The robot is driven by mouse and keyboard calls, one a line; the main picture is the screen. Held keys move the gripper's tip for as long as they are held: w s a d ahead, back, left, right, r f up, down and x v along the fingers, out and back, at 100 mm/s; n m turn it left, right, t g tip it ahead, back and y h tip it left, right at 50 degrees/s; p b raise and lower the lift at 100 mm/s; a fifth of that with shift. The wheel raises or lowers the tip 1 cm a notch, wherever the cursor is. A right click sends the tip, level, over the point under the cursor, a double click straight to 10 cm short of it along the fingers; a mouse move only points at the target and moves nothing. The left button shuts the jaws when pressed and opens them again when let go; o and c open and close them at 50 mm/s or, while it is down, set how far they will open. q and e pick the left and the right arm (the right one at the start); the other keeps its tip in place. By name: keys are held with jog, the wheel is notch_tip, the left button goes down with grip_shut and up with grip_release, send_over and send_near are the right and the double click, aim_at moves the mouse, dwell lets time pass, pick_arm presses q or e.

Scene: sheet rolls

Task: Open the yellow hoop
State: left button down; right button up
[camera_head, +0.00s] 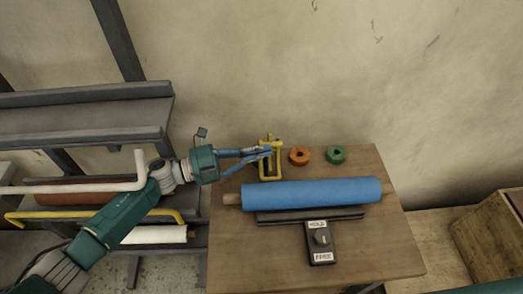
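A small upright yellow frame (262,173) stands at the back of the wooden table, behind the blue roll. A long yellow bar (40,214) with bent ends runs across the front of the rack at the left; my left arm covers part of it. I cannot tell for sure which of the two is the yellow hoop. My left gripper (268,152) reaches in from the left with its fingertips at the upper part of the yellow frame. The fingers look close together, but whether they grip it is unclear. My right gripper is out of view.
On the table (240,262) lie a blue roll (320,193), an orange ring (299,157), a green ring (336,155) and a black switch box (321,242). The rack holds a brown roll (75,192) and a white roll (155,235). A wooden crate (490,240) stands at right.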

pick_arm(q)
jog(key=v, duration=1.2)
jog(key=shift+f, duration=0.1)
